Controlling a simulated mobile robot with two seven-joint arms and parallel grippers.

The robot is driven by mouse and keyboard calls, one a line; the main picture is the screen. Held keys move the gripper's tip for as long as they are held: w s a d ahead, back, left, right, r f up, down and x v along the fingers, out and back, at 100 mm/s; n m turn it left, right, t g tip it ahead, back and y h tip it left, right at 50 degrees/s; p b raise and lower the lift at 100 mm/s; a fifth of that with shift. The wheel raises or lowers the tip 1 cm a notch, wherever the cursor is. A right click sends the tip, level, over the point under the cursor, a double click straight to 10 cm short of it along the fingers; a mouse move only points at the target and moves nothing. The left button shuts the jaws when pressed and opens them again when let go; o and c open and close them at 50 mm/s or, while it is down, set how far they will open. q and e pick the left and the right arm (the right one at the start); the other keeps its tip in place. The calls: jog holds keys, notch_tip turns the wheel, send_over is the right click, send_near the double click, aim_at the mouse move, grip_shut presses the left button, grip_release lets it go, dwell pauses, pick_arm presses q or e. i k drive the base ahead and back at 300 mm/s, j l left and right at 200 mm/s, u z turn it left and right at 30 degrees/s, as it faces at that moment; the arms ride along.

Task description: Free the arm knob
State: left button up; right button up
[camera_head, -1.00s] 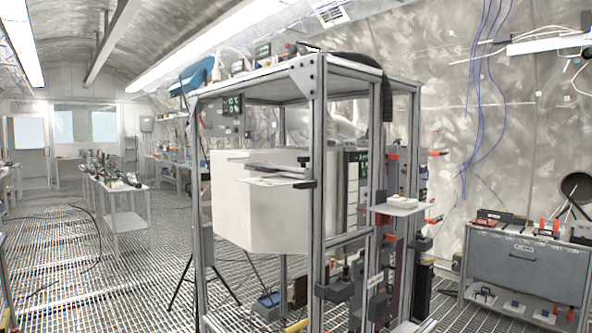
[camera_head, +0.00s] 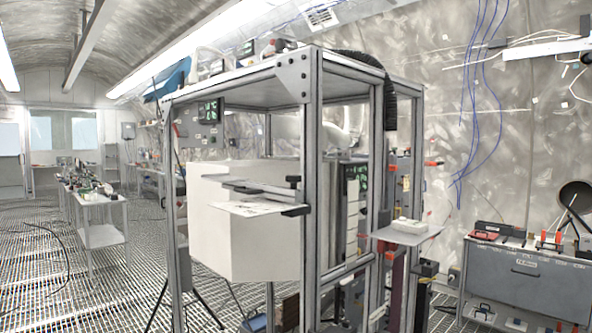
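A metal frame rack (camera_head: 312,150) stands in the middle of the view. A flat grey arm with a plate (camera_head: 250,208) sticks out to the left of its near post, in front of a white box (camera_head: 225,245). A small black knob-like part (camera_head: 293,182) sits where this arm meets the post, and a black clamp (camera_head: 296,211) is just below it. I cannot tell for sure which part is the arm knob. Neither of my grippers shows.
A small grey shelf (camera_head: 408,233) holding a white item juts from the rack's right side. A grey cabinet (camera_head: 525,272) with tools on top stands at the right. A workbench (camera_head: 100,207) is at the back left. Grated floor is open at the left.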

aim_at(294, 179)
jog(key=i+j, duration=0.1)
jog(key=i, duration=0.55)
jog(key=k, duration=0.35)
jog(key=k+z, duration=0.15)
jog(key=z, duration=0.35)
jog(key=k+z, duration=0.15)
jog(key=z, duration=0.3)
jog(key=j+z, duration=0.2)
jog(key=z, duration=1)
jog(key=k+j, duration=0.1)
jog(key=j, duration=0.6)
jog(key=k+j, duration=0.1)
jog(key=j, duration=0.6)
jog(key=k+j, duration=0.1)
jog(key=j, duration=1.3)
jog(key=k, duration=0.05)
